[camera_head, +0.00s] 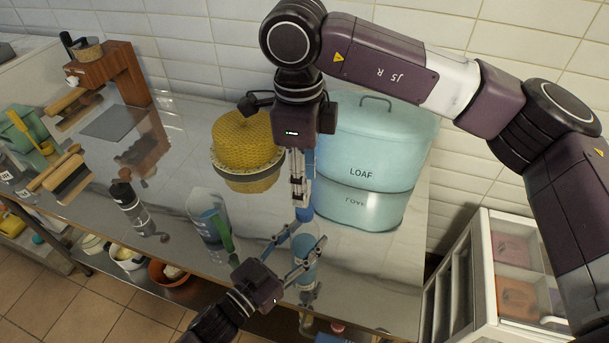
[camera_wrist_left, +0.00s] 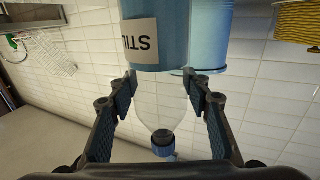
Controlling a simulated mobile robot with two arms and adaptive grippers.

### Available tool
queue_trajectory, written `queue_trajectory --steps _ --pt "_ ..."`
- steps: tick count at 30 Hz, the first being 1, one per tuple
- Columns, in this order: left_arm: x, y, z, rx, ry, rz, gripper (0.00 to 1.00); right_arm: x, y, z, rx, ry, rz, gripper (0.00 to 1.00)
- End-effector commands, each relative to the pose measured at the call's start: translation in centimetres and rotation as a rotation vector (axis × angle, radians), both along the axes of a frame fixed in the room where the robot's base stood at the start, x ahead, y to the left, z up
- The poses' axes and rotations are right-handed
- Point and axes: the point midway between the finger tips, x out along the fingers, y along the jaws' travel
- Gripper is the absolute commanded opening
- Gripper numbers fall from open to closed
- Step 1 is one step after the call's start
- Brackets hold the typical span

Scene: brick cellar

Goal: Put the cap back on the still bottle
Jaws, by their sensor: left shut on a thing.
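The still bottle (camera_wrist_left: 155,38) is clear at the top, with a blue lower part and a pale label. It stands upright in the head view (camera_head: 305,275); the left wrist view shows it upside down. My left gripper (camera_head: 313,233) is shut on it, one finger on each side of its clear upper part. A small blue cap (camera_wrist_left: 163,151) shows at the neck; whether it is seated cannot be told. My right gripper (camera_head: 300,203) points down just above, its fingers close together. Something blue shows at its fingertips; the grip there is unclear.
A light blue loaf bin (camera_head: 375,150) stands behind at right, a yellow basket (camera_head: 244,140) behind at left. A clear jug (camera_head: 207,215) with a green handle and a dark-capped bottle (camera_head: 130,205) stand left on the shiny counter (camera_head: 385,260). A white drawer unit (camera_head: 480,260) is at right.

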Motion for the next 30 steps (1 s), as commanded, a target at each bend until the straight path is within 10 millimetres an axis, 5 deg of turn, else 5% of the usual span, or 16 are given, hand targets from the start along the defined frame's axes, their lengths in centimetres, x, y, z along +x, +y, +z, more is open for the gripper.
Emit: queue_trajectory --steps 9,22,30 --pt "0.0 0.0 0.0 0.0 0.0 0.0 0.0 0.0 -0.1 0.4 0.034 0.017 0.273 0.39" --pt "0.0 0.0 0.0 0.0 0.0 0.0 0.0 0.0 -0.1 0.3 0.036 0.018 0.294 0.39" --pt "0.0 0.0 0.0 -0.001 -0.001 0.0 0.0 0.0 -0.1 -2.8 0.036 0.02 0.293 0.39"
